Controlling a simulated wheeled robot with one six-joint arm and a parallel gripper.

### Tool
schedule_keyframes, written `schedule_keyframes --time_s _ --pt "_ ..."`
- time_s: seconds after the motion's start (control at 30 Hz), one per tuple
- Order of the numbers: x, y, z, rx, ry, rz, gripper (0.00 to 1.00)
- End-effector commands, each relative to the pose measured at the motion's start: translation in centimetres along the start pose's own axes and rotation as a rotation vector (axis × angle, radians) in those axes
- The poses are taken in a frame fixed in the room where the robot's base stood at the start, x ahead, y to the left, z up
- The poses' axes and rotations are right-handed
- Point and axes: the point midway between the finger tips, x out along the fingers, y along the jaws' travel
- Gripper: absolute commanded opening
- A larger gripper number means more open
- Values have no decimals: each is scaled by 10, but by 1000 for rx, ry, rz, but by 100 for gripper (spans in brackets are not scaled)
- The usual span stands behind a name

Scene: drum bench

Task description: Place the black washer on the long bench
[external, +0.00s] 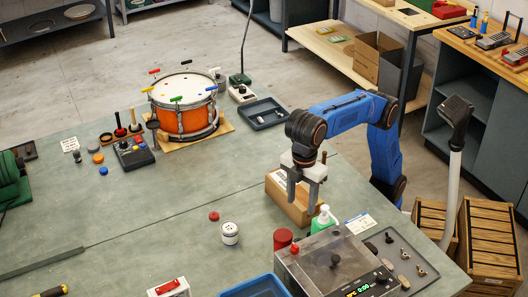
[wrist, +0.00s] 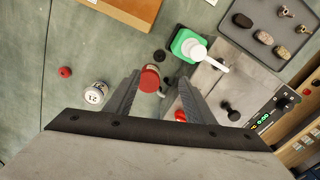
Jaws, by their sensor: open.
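A small black disc, seemingly the black washer (wrist: 159,55), lies on the green bench top (wrist: 45,30) in the wrist view, between a red can and a green bottle. I cannot make it out in the external view. The long green bench (external: 150,215) fills the front of the external view. My gripper (external: 302,207) is open and empty, pointing down above the bench near a cardboard box. In the wrist view, my gripper (wrist: 160,77) has the red can (wrist: 149,77) showing between its fingers, with the black disc just beyond the tips.
The cardboard box (external: 293,204), green bottle (external: 323,221), red can (external: 282,239) and grey machine (external: 325,258) crowd the area by my gripper. A white can (external: 230,233) and red washer (external: 213,216) stand left. The bench's middle is clear. A drum (external: 183,117) stands farther back.

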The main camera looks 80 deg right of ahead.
Motion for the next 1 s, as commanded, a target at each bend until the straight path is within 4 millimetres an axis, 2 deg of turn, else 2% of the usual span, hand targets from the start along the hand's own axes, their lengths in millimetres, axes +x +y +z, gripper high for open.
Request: schedule_keyframes --time_s 0.6,0.87,1.0 --pt "101 0 1 0 -3 0 49" --pt "118 0 1 0 -1 0 49" --pt "132 1 2 0 -3 0 49"
